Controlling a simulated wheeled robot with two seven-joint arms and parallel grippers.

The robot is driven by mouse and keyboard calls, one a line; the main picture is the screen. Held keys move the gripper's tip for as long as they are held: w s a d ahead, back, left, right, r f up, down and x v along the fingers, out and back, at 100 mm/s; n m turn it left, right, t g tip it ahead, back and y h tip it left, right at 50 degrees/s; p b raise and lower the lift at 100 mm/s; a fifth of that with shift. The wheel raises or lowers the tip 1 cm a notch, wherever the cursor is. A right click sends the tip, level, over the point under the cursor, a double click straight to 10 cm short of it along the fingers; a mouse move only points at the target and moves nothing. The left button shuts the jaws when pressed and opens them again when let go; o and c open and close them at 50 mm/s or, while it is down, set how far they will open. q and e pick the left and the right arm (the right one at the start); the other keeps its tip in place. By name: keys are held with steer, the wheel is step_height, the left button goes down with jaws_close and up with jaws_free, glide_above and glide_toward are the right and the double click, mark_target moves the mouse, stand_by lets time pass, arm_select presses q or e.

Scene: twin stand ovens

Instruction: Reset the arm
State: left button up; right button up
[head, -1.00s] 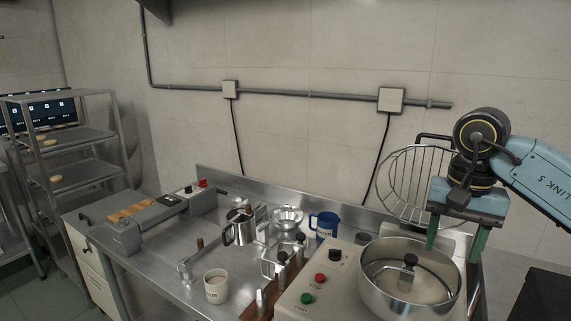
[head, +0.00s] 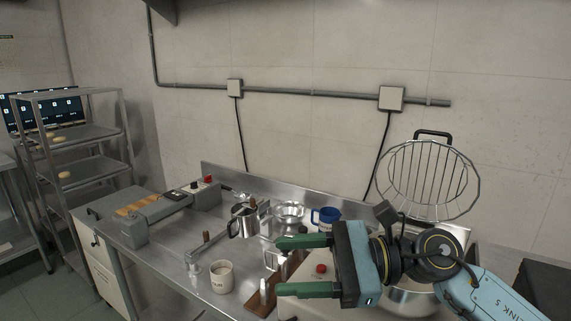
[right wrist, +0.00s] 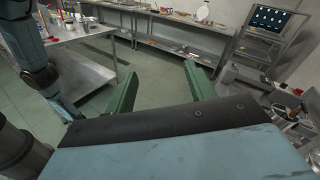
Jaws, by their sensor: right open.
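My right gripper (head: 305,266) is in the head view at the lower right, with its two green fingers pointing left, open and empty. It is in front of the mixer with the steel bowl (head: 408,302), and hides part of both. In the right wrist view my right gripper (right wrist: 160,92) shows its two green fingers spread, with only floor and distant benches between them. My left gripper is not in the head view.
A white mug (head: 222,277), a steel pitcher (head: 243,222) and a blue jug (head: 325,217) stand on the steel counter (head: 165,262). A wire guard (head: 428,180) is raised behind the bowl. A rack (head: 92,150) stands at the left.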

steer(key=w+d+r+m+t+h, duration=0.15)
steer(key=d+m+t, duration=0.25)
steer(key=m+t, duration=0.8)
steer(key=w+d+m+t+h, duration=0.3)
steer(key=m+t, duration=0.4)
steer(key=m, duration=1)
steer(key=s+d+f+m+g+h, duration=0.1)
steer(key=d+f+m+g+h, duration=0.1)
steer(key=d+f+m+h, duration=0.55)
steer(key=s+d+f+m+g+h, duration=0.25)
steer(key=f+m+h, duration=0.25)
steer(key=f+m, duration=0.55)
steer(key=s+d+f+m+g, duration=0.2)
steer(key=s+f+m+g, duration=0.35)
steer(key=s+f, duration=0.4)
steer(key=s+d+f+m+g, duration=0.1)
steer(key=s+f+m+g, duration=0.4)
steer(key=s, duration=0.7)
step_height(320, 180, down, 24)
steer(key=s+f+n+g, duration=0.1)
steer(key=n+g, duration=0.1)
steer(key=s+d+f+g, duration=0.1)
steer(key=s+d+f, duration=0.2)
steer(key=s+f, duration=1.2)
steer(key=shift+s+d, duration=0.15)
steer(key=shift+s, duration=0.65)
